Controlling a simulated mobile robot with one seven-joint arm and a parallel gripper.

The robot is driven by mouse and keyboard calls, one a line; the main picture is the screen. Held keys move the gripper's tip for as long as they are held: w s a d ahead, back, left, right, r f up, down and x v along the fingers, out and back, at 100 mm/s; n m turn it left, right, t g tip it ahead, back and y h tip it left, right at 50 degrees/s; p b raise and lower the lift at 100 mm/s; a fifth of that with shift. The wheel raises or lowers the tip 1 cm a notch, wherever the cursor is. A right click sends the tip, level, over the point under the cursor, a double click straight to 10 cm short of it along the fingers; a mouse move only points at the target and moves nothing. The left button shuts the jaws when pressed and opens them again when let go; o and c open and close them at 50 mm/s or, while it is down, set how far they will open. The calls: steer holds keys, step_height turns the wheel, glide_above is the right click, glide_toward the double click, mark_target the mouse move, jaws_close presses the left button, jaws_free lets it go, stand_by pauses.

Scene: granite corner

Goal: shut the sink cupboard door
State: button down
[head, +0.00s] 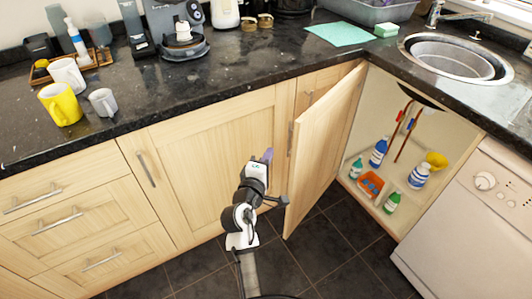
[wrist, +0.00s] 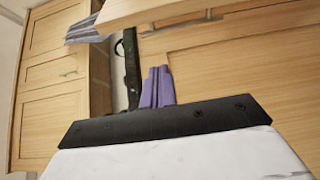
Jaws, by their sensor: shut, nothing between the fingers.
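The sink cupboard door (head: 328,143) is pale wood and stands wide open, swung out to the left of the cupboard opening. Its lower front corner reaches out over the dark floor. A slim metal handle (head: 290,140) shows by its outer face. The open sink cupboard (head: 424,150) shows its pale inside. My gripper (head: 267,155) is left of the door, on its outer side, in front of the closed cupboard; whether it touches the door cannot be told. In the wrist view its purple fingers (wrist: 157,88) are together and empty, with pale wood fronts around them.
Bottles, an orange tub (head: 370,185) and a yellow item (head: 436,160) stand inside the cupboard. A white appliance (head: 480,215) is to its right. The dark counter (head: 220,85) overhangs the cupboards. Tiled floor (head: 340,250) is clear in front of the opening.

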mark_target(291, 130)
steer(key=w+d+p, duration=0.1)
steer(key=w, duration=0.1)
steer(key=w+d+p, duration=0.1)
steer(key=w+d, duration=0.1)
steer(key=w+d+p, duration=0.1)
steer(key=w, duration=0.1)
steer(key=shift+w+d+r, duration=0.1)
steer(key=shift+d+r, duration=0.05)
steer(key=shift+d, duration=0.25)
steer(key=shift+s+d, duration=0.2)
steer(key=shift+d, duration=0.1)
